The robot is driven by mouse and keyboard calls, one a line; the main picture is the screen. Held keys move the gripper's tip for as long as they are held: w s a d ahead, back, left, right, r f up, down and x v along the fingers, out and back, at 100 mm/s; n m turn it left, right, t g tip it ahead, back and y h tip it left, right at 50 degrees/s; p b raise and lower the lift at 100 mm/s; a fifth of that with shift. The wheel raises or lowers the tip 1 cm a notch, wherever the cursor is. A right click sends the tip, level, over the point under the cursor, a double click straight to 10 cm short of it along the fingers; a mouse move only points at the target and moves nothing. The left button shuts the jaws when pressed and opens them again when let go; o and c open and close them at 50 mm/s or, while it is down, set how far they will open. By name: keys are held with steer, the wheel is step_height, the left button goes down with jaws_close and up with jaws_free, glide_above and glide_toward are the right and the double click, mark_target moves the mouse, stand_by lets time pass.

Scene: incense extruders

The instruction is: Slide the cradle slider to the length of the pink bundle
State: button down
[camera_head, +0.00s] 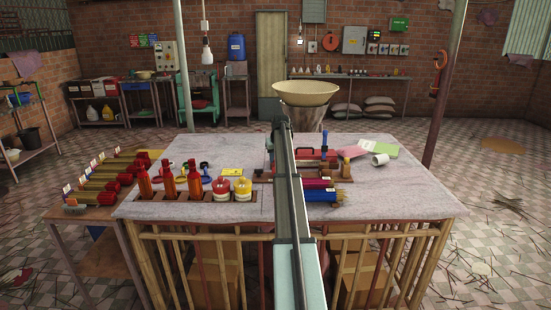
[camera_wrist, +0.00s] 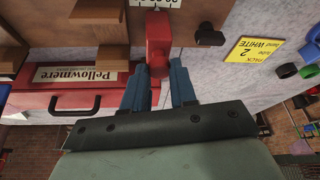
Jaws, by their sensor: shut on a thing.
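In the wrist view, my gripper (camera_wrist: 158,88) has its two blue fingers closed around the lower part of a red upright block (camera_wrist: 158,40), which looks like the cradle slider. The block stands against a wooden cradle part (camera_wrist: 143,20) with a white number scale (camera_wrist: 158,3) at the top edge. In the head view my arm hides the gripper and most of the cradle. A magenta-pink bundle (camera_head: 317,184) lies on the table just right of my arm, behind a blue bundle (camera_head: 319,195). Neither bundle is clearly seen in the wrist view.
A red Pellowmere case (camera_wrist: 75,90) with a black handle lies close left of the fingers. A yellow card (camera_wrist: 248,50) and dark knobs (camera_wrist: 208,35) are to the right. Orange bottles (camera_head: 170,182) and lidded jars (camera_head: 221,188) stand in a rack on the table's left.

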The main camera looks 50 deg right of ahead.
stand_by(0.3)
steer(key=shift+s+d, duration=0.8)
steer(key=shift+d, duration=0.05)
steer(key=c, duration=0.9)
jaws_free()
steer(key=shift+r, duration=0.1)
steer(key=v, duration=1.3)
steer(key=shift+s+r, duration=0.2)
steer(key=shift+r, duration=0.05)
steer(key=shift+a, duration=0.15)
